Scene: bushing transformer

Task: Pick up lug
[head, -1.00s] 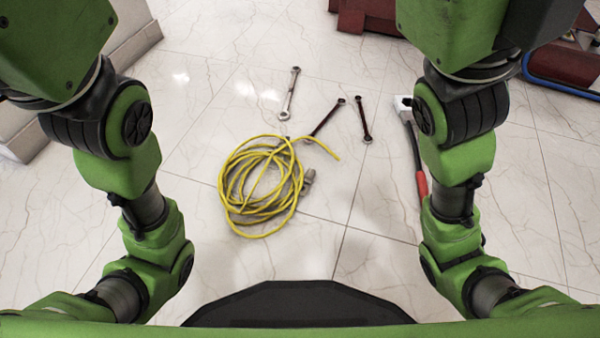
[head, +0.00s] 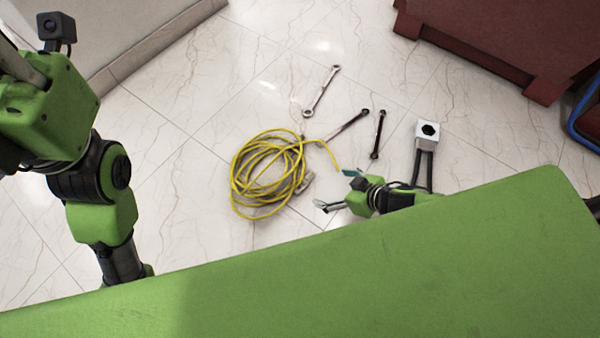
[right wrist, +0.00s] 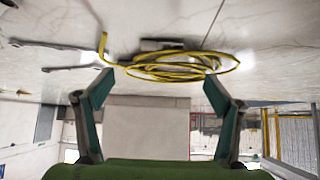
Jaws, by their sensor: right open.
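A grey metal piece, which looks like the lug (head: 305,182), lies on the floor at the right edge of a coil of yellow cable (head: 262,185). A grey piece beside the coil also shows in the right wrist view (right wrist: 160,44), though it is small and blurred. My right gripper (head: 336,190) is open and empty, low near the floor just right of the grey piece and apart from it. In the right wrist view its two fingers (right wrist: 158,90) are spread, with the cable coil beyond them. My left arm is at the left; its gripper is outside the picture.
Several wrenches lie behind the coil: a silver one (head: 321,92), a dark one (head: 348,124) and a smaller dark one (head: 378,135). A tool with a white square head (head: 427,133) lies behind my right arm. A red-brown cabinet (head: 480,40) stands at the back right.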

